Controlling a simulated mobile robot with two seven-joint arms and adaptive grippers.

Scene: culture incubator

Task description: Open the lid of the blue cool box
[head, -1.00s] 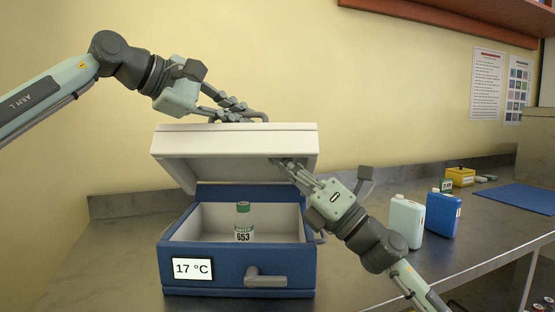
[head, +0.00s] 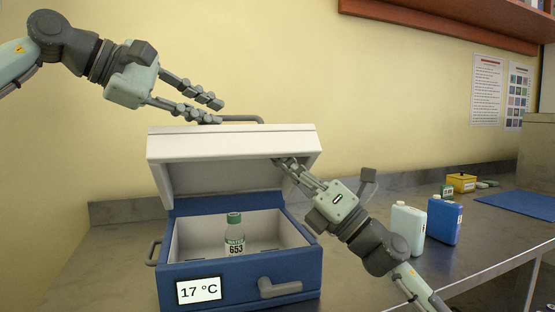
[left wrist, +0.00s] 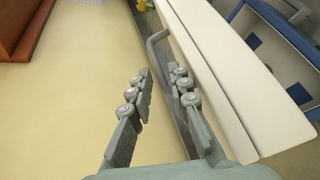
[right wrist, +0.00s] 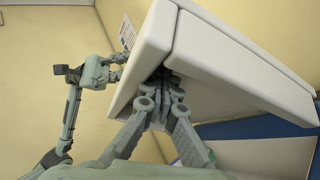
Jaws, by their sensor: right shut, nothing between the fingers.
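The blue cool box (head: 240,272) stands on the counter, its white lid (head: 225,143) raised and tilted back, showing the white interior. A bottle with a green cap, marked 653 (head: 235,238), stands inside. A grey handle (head: 245,118) runs along the lid's top. My left gripper (head: 221,111) is open and empty beside that handle; in the left wrist view its fingers (left wrist: 160,80) are apart, near the handle. My right gripper (head: 279,162) is shut with its fingertips against the lid's underside near the right front; the right wrist view shows its closed fingers (right wrist: 163,78) under the lid edge.
A pale green jug (head: 407,227) and a blue jug (head: 443,219) stand right of the box, near my right arm. A yellow box (head: 461,183) and a blue mat (head: 520,202) lie further right. A red-brown shelf (head: 440,22) hangs on the wall above.

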